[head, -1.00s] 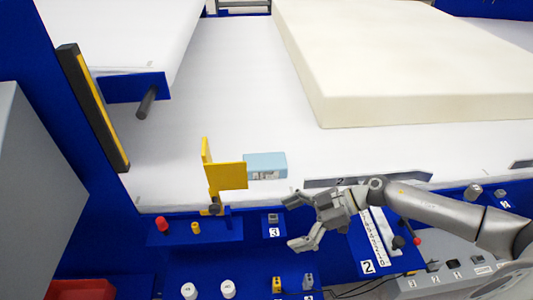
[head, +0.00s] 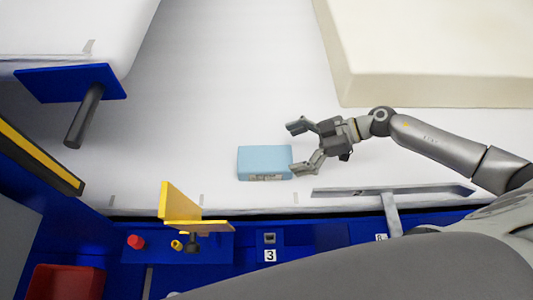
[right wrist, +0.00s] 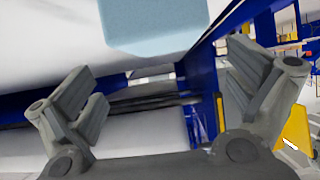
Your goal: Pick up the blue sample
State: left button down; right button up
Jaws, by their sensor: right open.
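The blue sample (head: 264,162) is a light blue block lying on the white table surface, left of centre in the head view. My right gripper (head: 294,148) is open and comes from the right, with its fingertips close to the block's right end. In the head view one fingertip overlaps the block's lower right corner; I cannot tell whether it touches. In the right wrist view the blue sample (right wrist: 155,25) shows at the top, beyond the open fingers (right wrist: 165,95), with nothing between them. My left gripper is not in view.
A large cream foam block (head: 440,90) lies at the back right. A yellow bracket (head: 180,210) stands at the front edge, near a grey flat bar (head: 340,192). A blue plate with a dark rod (head: 84,115) is at the left. White surface behind the sample is clear.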

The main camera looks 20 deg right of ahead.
aim_at(268, 159)
jog(key=x, duration=0.2)
jog(key=shift+a+r, duration=0.1)
jog(key=shift+a, duration=0.25)
jog(key=shift+w+a+f, duration=0.15)
jog(key=shift+a+f, duration=0.2)
jog(key=shift+a, duration=0.05)
jog(key=p+x, duration=0.1)
jog(key=x, duration=0.3)
jog(key=shift+a, duration=0.2)
jog(key=shift+a+f, duration=0.15)
jog(key=c, duration=0.3)
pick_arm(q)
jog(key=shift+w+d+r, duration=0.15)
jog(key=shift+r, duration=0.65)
pick_arm(e)
jog(key=c, duration=0.4)
